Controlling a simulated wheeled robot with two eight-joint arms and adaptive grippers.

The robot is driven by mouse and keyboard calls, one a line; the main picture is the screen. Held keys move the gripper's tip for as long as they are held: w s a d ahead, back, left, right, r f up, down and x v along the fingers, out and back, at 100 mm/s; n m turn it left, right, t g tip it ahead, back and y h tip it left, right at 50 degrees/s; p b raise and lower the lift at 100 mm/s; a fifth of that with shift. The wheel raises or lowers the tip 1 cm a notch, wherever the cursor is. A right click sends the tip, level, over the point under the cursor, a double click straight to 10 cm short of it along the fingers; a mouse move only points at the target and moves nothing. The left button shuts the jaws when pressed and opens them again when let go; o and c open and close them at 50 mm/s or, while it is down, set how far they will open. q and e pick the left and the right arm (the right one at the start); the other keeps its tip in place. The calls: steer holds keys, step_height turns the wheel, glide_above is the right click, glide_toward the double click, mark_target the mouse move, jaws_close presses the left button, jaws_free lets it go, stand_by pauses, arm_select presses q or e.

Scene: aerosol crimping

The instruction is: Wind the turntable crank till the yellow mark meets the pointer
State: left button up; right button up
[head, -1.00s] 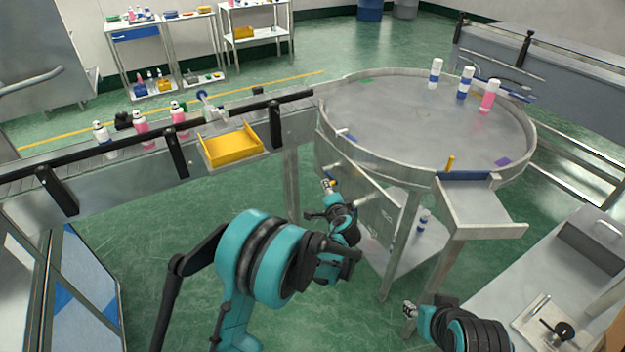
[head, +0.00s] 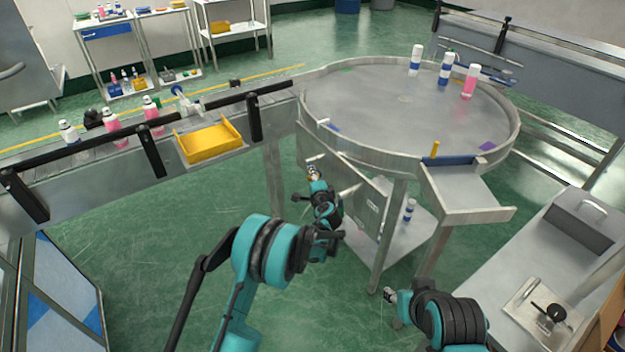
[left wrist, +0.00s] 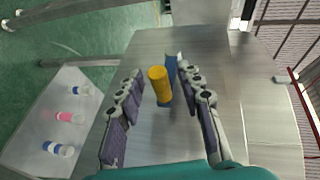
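The round steel turntable (head: 400,110) stands at centre right in the head view. Green (head: 345,70) and purple (head: 487,146) marks show on its top; I cannot make out a yellow mark there. An upright yellow peg (head: 435,149) stands at its near rim; I cannot tell if it is the pointer. My left gripper (head: 313,173) is below the rim's left side. In the left wrist view its fingers (left wrist: 160,100) are apart, with a yellow cylinder (left wrist: 160,86), seemingly the crank knob, between them; gaps show on both sides. My right gripper (head: 389,296) is low, away from the turntable.
Several bottles stand on the turntable, including a pink one (head: 470,82). A conveyor (head: 100,166) with bottles and a yellow tray (head: 208,142) is at left. A steel chute (head: 465,190) juts from the near rim. A worktable (head: 530,255) is at right.

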arm_select(q)
jaws_close()
